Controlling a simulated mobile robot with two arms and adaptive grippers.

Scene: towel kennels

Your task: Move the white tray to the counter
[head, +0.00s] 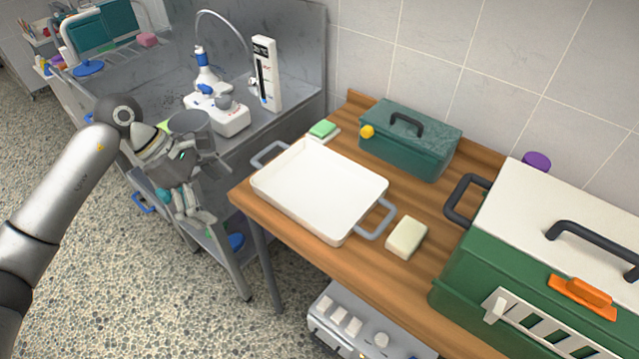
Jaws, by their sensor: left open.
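The white tray (318,190) lies flat and empty on a wooden table (290,255). It has a grey handle at its far-left end and another at its near-right end. A grey metal counter (289,89) with a raised back stands to the left of the table. My left gripper (212,190) is open and empty, to the left of the tray and in front of the counter, apart from both. My right gripper is not in view.
A green sponge (322,129), a teal toolbox (411,139), a cream block (406,237) and a large green-and-white carrier (520,265) surround the tray. White lab devices (217,112) stand on the counter. A grey machine (352,325) sits below the table.

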